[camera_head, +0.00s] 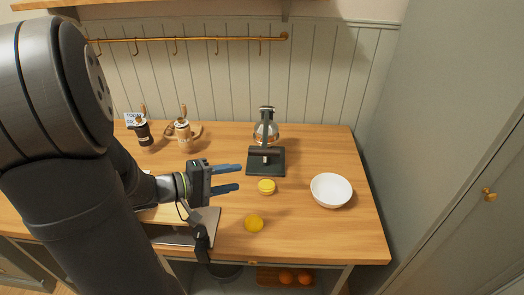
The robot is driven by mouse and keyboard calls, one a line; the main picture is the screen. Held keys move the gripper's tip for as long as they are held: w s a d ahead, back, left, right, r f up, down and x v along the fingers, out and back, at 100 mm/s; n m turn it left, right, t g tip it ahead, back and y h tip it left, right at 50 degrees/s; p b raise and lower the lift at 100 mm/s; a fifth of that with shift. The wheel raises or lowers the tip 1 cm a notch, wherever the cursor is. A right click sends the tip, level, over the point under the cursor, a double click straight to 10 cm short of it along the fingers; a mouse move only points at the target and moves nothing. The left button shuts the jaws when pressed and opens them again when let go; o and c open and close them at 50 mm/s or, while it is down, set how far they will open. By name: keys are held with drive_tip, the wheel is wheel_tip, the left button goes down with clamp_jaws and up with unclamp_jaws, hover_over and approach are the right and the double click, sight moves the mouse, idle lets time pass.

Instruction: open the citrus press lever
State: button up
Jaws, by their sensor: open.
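The citrus press (266,134) stands at the back middle of the wooden counter, with a dark square base and a silver, rounded upper part. A dark horizontal bar shows low at its front; I cannot tell for sure which part is the lever. My gripper (239,178) is open and empty, with two blue fingers pointing right. In the picture it is to the left of and slightly below the press base, apart from it.
A white bowl (331,190) stands on the right of the counter (310,240). Two mills or jugs with wooden handles (182,133) stand at the back left by a small sign. A hook rail (190,39) runs along the wall. Oranges (286,277) sit on a shelf below.

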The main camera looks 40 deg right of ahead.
sight(259, 154)
drive_tip(key=w+a+n+t+h, duration=0.2)
drive_tip(key=w+a+n+t, duration=0.1)
drive_tip(key=t, duration=0.1)
drive_tip(key=d, duration=0.6)
drive_tip(key=d+f, duration=0.1)
drive_tip(key=d, duration=0.4)
drive_tip(key=d+f, duration=0.1)
drive_tip(key=d, duration=0.5)
drive_tip(key=shift+d, duration=0.3)
clamp_jaws()
